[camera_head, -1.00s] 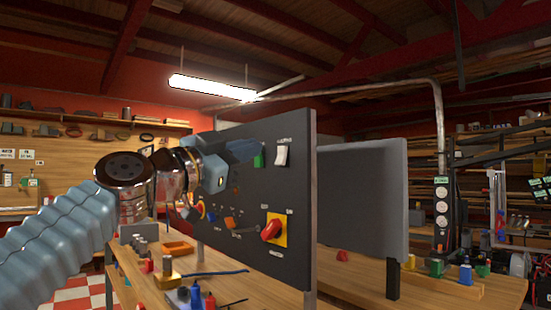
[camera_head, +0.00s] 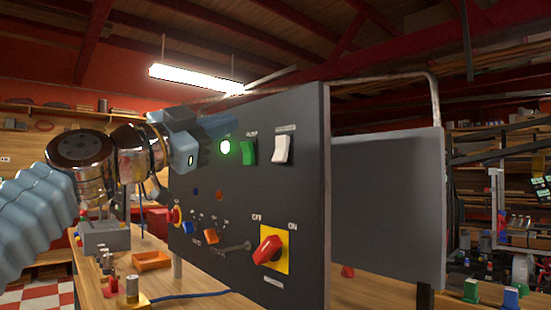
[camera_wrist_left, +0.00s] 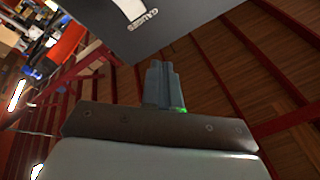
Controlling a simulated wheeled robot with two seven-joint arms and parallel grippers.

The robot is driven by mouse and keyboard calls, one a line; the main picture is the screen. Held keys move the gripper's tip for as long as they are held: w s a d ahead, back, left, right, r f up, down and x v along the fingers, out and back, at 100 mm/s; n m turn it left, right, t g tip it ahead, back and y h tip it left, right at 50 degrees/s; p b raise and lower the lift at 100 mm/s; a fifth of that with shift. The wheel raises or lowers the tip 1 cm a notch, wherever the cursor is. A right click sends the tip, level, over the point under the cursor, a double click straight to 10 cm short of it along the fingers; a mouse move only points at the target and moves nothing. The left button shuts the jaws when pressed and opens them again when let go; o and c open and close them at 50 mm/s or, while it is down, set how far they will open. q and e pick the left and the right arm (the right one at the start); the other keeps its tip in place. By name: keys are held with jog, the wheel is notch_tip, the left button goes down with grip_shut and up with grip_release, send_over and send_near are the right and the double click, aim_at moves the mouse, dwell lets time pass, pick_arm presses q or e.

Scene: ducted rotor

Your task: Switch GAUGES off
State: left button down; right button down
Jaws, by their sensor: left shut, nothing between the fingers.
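A dark upright panel (camera_head: 300,210) carries the controls. The GAUGES switch (camera_head: 283,150) is a white rocker near its upper right corner, with a label above too small to read in the head view. In the left wrist view a white rocker (camera_wrist_left: 131,9) shows at the top edge, cut off, beside a label reading GAUGES. My left gripper (camera_head: 228,122) is at the panel's upper left, left of the rocker and apart from it. Its blue-grey fingers (camera_wrist_left: 163,72) are shut and empty. My right gripper is not in view.
A green rocker (camera_head: 249,152) and a lit green lamp (camera_head: 225,147) lie between gripper and white rocker. Below are a red rotary knob (camera_head: 268,249) on a yellow plate and small knobs. A grey board (camera_head: 388,205) stands behind. An orange tray (camera_head: 152,261) lies on the bench.

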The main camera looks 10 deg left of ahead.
pick_arm(q)
jog(key=shift+w, duration=0.1)
send_near(279, 148)
jog(key=shift+r+x, duration=0.25)
jog(key=shift+x, duration=0.95)
jog(key=shift+r+x, duration=0.2)
jog(key=shift+x, duration=1)
jog(key=shift+b, duration=0.3)
jog(key=shift+w+d, duration=0.15)
jog(key=shift+w+d+f, duration=0.25)
jog(key=shift+w, duration=0.05)
dwell(0.8)
jog(key=shift+s+a, duration=0.1)
jog(key=shift+s+a+r+b, duration=0.35)
jog(key=shift+s+a, duration=0.1)
jog(key=shift+s, duration=0.1)
dwell(0.4)
jog(key=shift+s+a+r, duration=0.5)
jog(key=shift+s+a, duration=0.15)
jog(key=shift+s, duration=0.2)
jog(key=shift+s+a+r, duration=0.55)
jog(key=shift+s+a, duration=0.15)
jog(key=shift+s, duration=0.2)
